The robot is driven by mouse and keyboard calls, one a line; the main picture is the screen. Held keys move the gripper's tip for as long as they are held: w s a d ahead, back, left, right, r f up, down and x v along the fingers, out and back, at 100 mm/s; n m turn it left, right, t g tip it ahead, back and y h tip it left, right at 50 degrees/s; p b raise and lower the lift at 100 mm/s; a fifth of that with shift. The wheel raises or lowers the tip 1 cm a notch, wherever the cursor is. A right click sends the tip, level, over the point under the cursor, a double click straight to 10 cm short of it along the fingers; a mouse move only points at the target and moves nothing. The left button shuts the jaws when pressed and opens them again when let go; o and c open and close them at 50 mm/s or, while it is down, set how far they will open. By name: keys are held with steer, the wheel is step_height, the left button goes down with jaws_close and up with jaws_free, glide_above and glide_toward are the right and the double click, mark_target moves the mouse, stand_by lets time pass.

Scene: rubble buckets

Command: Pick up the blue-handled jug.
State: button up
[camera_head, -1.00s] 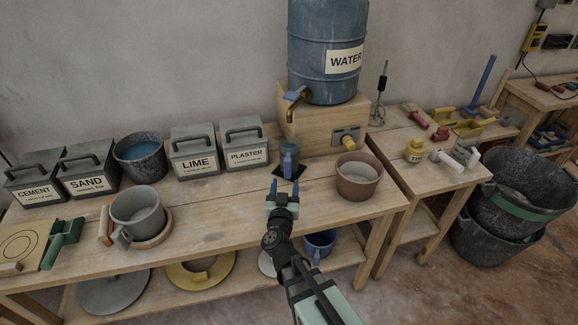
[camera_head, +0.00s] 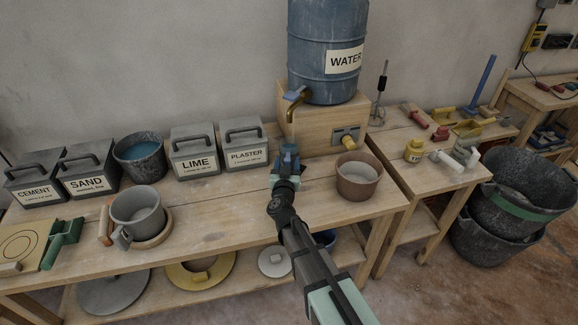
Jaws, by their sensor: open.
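The small dark blue-grey jug (camera_head: 290,148) stands on the workbench below the brass tap of the water barrel. Only its upper part shows, because my gripper covers the rest. Its handle cannot be made out now. My gripper (camera_head: 287,164) is open, with its blue fingertips right at the near side of the jug. I cannot tell whether the fingers touch the jug or lie around part of it.
The tap (camera_head: 294,98) hangs just above the jug. A brown pot (camera_head: 357,184) stands to the right and the plaster box (camera_head: 246,153) to the left. The grey mug (camera_head: 138,214) is farther left. Bare bench top (camera_head: 220,212) lies between.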

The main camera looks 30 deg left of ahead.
steer(key=shift+x, duration=0.8)
steer(key=shift+c, duration=0.4)
jaws_close()
